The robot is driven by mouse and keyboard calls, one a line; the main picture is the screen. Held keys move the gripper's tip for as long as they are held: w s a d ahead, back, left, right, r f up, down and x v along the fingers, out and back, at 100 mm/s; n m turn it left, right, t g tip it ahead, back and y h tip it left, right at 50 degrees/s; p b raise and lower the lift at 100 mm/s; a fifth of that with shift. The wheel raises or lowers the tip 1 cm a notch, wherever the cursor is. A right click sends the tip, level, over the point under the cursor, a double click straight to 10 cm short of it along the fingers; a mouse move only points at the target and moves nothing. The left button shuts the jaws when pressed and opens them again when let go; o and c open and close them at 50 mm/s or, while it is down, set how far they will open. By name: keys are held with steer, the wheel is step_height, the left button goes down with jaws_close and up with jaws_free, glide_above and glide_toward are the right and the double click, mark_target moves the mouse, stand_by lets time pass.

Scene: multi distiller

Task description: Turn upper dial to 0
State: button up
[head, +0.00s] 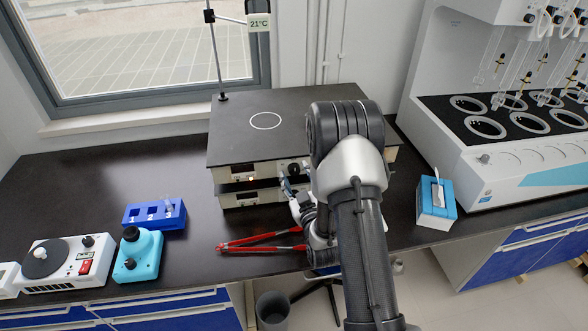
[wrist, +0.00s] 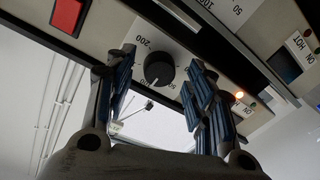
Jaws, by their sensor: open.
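The two-tier hot plate (head: 228,142) stands at the back of the dark bench, with a black upper dial (head: 294,169) on its front. In the wrist view the picture is tilted and upside down, and a round black dial (wrist: 159,70) with a pale pointer line and printed numbers, including 200, appears between my fingers. My gripper (wrist: 160,75) is open, with one finger to each side of this dial. Whether the fingers touch it cannot be told. In the head view my gripper (head: 287,187) is at the front of the hot plate, partly hidden by my arm.
Red tongs (head: 262,247) lie near the bench's front edge. A blue numbered rack (head: 155,214), a teal device (head: 138,258) and a white stirrer (head: 60,262) stand left. A tissue box (head: 436,203) and the large distiller (head: 535,165) stand right. The bench's back left is clear.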

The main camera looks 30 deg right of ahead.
steer(key=shift+c, duration=0.5)
steer(key=c, duration=1)
